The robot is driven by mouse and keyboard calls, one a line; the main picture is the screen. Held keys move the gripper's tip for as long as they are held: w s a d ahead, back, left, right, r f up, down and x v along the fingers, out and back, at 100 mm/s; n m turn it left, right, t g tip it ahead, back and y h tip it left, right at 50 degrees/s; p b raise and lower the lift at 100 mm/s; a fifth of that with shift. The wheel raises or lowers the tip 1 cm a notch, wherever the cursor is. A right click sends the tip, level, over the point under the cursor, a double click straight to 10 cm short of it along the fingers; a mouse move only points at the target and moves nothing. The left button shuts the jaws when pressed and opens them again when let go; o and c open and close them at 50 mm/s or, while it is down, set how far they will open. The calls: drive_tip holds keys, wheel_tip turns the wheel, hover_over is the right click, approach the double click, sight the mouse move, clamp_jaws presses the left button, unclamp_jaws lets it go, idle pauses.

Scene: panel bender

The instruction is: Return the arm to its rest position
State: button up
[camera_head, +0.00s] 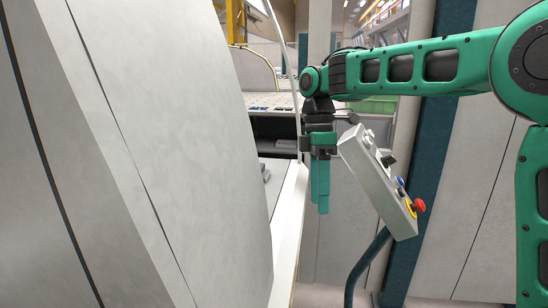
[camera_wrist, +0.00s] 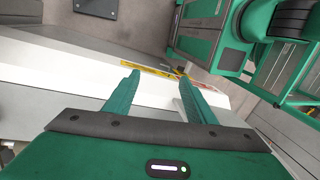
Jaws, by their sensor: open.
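My green arm reaches in from the right in the head view, with its forearm level and my gripper (camera_head: 320,192) hanging straight down at its end. In the wrist view my gripper (camera_wrist: 157,88) shows two green fingers spread apart, with nothing between them. In the head view the gripper hangs beside the white edge of the machine (camera_head: 288,235) and just left of a grey control box. I cannot tell the exact gap between the gripper and either one.
The tilted control box (camera_head: 375,180) carries a red button (camera_head: 419,205) and stands on a dark curved post (camera_head: 366,265). A large grey machine panel (camera_head: 170,150) fills the left. The wrist view shows a yellow strip (camera_wrist: 148,70) beyond the fingers.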

drive_tip(key=s+d+f+m+t, duration=0.1)
drive_tip(key=s+d+f+m, duration=0.1)
drive_tip(key=s+d+m, duration=0.55)
drive_tip(key=s+d+f+m+t, duration=0.1)
drive_tip(key=s+d+f+m, duration=0.3)
drive_tip(key=d, duration=0.7)
drive_tip(key=s+d+f+m, duration=0.3)
drive_tip(key=s+d+m, duration=0.2)
drive_tip(key=s, duration=0.4)
drive_tip(key=s+d+f+m+t, duration=0.1)
drive_tip(key=s+d+f+m, duration=0.2)
drive_tip(key=s+d+m, duration=0.3)
drive_tip(key=s+m, duration=0.2)
drive_tip(key=shift+s+f, duration=0.3)
drive_tip(key=shift+s, duration=0.05)
drive_tip(key=shift+d, duration=0.1)
drive_tip(key=shift+w+d+f, duration=0.25)
drive_tip(key=shift+w+d, duration=0.05)
drive_tip(key=shift+w, duration=0.35)
